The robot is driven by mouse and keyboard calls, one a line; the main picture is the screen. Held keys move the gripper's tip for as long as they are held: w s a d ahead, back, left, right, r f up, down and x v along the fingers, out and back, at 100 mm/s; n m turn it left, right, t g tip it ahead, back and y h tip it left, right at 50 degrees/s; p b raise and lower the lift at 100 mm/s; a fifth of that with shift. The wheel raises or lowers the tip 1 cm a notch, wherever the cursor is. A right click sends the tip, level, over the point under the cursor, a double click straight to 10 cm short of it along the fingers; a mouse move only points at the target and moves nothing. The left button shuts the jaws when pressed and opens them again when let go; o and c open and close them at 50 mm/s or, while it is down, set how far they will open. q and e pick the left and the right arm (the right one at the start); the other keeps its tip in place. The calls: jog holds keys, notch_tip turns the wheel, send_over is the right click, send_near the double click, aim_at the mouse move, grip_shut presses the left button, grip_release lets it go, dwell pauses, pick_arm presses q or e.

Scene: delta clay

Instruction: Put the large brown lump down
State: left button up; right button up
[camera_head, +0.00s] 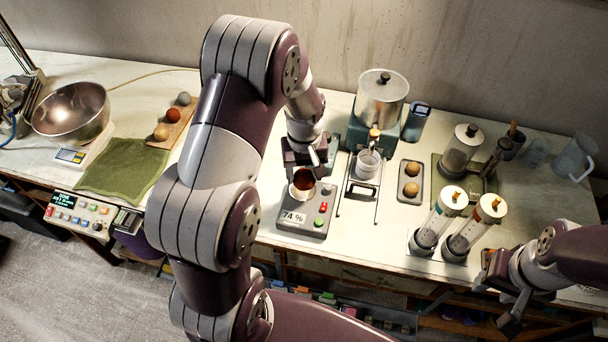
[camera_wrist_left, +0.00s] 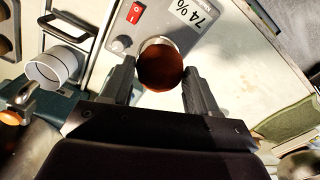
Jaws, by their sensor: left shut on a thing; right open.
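The large brown lump (camera_head: 303,180) is dark reddish brown and round. My left gripper (camera_head: 306,168) is shut on it, above the grey device (camera_head: 290,221) with the "74 %" display. In the left wrist view the lump (camera_wrist_left: 161,69) sits between the two fingers (camera_wrist_left: 160,88). A white round rim (camera_wrist_left: 158,42) shows just behind the lump, on the device. I cannot tell whether the lump touches it. My right gripper (camera_head: 507,297) is open and empty at the table's right front.
A metal rack with a white cup (camera_head: 367,164) stands right of the device. Beyond it are a tray (camera_head: 401,184) with two tan lumps and two clear cylinders (camera_head: 441,216). A green cloth (camera_head: 122,169) and a board (camera_head: 177,124) with three balls lie left.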

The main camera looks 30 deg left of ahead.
aim_at(302, 179)
pick_arm(q)
jog(key=shift+w+a+f, duration=0.2)
jog(key=shift+w+f, duration=0.05)
jog(key=shift+w, duration=0.15)
jog(key=shift+w+a+f, duration=0.2)
jog(key=shift+w, duration=0.2)
jog(key=shift+w+f, duration=0.2)
jog(key=f, duration=0.1)
jog(key=f+p, duration=0.1)
jog(key=f, duration=0.1)
jog(key=shift+s+a+f+p, duration=0.25)
jog(key=shift+s+f+p, duration=0.05)
jog(key=shift+s+p, duration=0.1)
jog(key=shift+w+a+f, duration=0.1)
jog(key=shift+w+f, duration=0.1)
jog(key=shift+f, duration=0.1)
jog(key=shift+w, duration=0.1)
jog(key=shift+d+f, duration=0.15)
jog(key=shift+d, duration=0.05)
jog(key=o, duration=1.2)
jog(key=shift+o, duration=0.2)
jog(key=shift+a, duration=0.1)
pick_arm(e)
jog(key=shift+s+d+r, duration=0.1)
jog(key=shift+d+r, duration=0.1)
jog(key=shift+r, duration=0.3)
jog(key=shift+s+d+r, duration=0.1)
jog(key=shift+d+r, duration=0.05)
jog(key=shift+r, duration=0.3)
